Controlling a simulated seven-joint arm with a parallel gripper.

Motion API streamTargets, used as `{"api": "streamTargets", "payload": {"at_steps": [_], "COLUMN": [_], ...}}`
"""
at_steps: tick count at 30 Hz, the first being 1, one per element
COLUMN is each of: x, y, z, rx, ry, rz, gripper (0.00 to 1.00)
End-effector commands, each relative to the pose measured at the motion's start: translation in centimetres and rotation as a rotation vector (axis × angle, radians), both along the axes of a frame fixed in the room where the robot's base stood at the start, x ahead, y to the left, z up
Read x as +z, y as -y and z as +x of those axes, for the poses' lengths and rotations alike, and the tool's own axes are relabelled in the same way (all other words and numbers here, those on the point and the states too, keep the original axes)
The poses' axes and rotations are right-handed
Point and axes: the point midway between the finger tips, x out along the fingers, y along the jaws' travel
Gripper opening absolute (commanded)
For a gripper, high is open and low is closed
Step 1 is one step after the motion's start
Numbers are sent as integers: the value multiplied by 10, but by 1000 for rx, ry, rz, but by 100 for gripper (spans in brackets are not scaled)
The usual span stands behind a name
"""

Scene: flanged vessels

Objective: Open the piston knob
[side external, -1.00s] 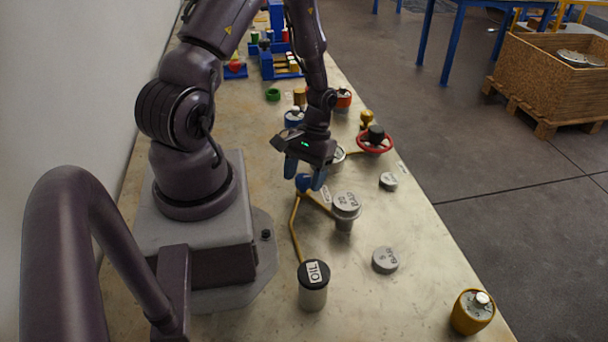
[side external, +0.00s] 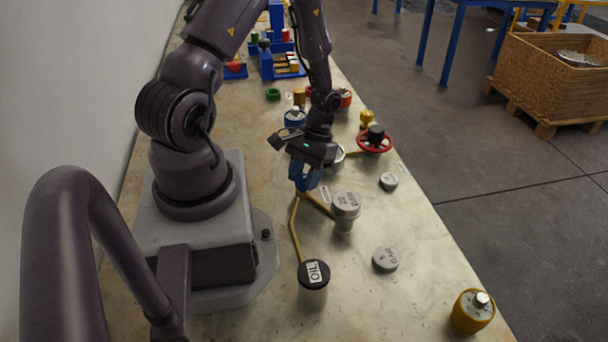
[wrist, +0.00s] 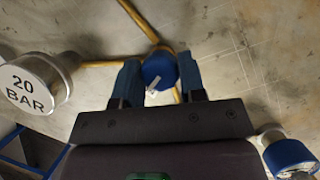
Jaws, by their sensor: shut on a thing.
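A small blue round knob (wrist: 158,68) with a white pointer mark sits where the yellow pipes meet; I take it for the piston knob. In the wrist view it lies between the two blue fingers of my gripper (wrist: 161,80), which are shut on it. In the side view my gripper (side external: 306,178) points down over the pipe junction, and its fingers mostly hide the knob. A grey cylinder marked 20 BAR (side external: 346,203) stands just right of the gripper in the side view; in the wrist view it is at the left (wrist: 32,82).
A black-topped OIL can (side external: 314,276) stands at the front end of a yellow pipe (side external: 295,228). A red handwheel (side external: 375,141) and a blue-rimmed gauge (side external: 295,117) stand behind the gripper.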

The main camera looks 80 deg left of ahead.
Motion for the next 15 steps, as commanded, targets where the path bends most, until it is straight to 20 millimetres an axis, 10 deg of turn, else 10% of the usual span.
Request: {"api": "streamTargets", "payload": {"at_steps": [15], "x": [1], "y": [2], "z": [1], "rx": [-475], "ry": [-2], "rz": [1], "gripper": [14]}}
